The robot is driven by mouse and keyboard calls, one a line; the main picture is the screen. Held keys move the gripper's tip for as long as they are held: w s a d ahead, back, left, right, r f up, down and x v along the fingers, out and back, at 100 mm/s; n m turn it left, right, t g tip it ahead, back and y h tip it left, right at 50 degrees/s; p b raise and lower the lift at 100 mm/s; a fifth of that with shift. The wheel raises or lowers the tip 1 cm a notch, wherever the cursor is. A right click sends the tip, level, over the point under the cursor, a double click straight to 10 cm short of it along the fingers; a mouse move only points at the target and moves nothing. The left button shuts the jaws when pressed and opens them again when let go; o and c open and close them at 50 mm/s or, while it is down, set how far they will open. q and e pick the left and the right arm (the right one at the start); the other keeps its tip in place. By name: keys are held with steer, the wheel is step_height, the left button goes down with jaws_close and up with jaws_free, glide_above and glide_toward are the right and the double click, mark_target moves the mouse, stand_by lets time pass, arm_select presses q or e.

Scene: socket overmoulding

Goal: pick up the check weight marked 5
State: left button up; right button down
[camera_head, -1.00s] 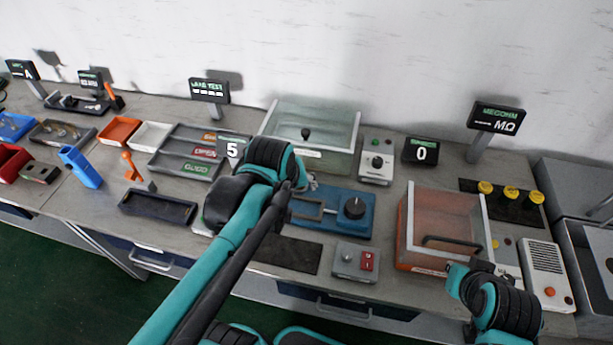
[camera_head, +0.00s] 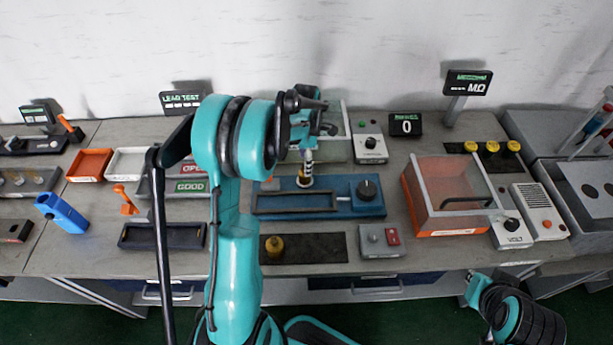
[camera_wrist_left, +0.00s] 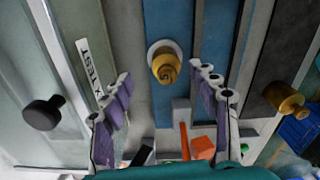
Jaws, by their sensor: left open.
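A gold check weight (camera_wrist_left: 165,66) stands on a pale round pad on the blue fixture. Its top bears a dark mark that looks like a 5. In the head view this weight (camera_head: 306,171) shows just below my left gripper (camera_head: 307,146), partly covered by it. In the left wrist view my left gripper (camera_wrist_left: 159,75) is open and empty, one finger on each side of the weight's line, with gaps. A second gold weight (camera_head: 273,247) stands on the dark mat; it also shows in the left wrist view (camera_wrist_left: 285,98). My right arm is at lower right; its fingers cannot be made out.
The blue fixture (camera_head: 268,207) has a frame and a dark knob (camera_head: 367,189). A clear-lidded box stands behind it, partly hidden by my arm. An orange-based clear box (camera_head: 440,233) stands to the right. The dark mat (camera_head: 325,247) has free room right of its weight.

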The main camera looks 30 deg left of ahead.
arm_select(q)
steer(key=f, duration=0.1)
steer(key=f+b, duration=0.1)
steer(key=f, duration=0.1)
steer(key=s+f+b, duration=0.1)
steer(key=f, duration=0.1)
steer(key=shift+d+f, duration=0.1)
steer(key=shift+f, duration=0.4)
steer(key=shift+r, duration=0.1)
steer(key=c, duration=0.4)
jaws_close()
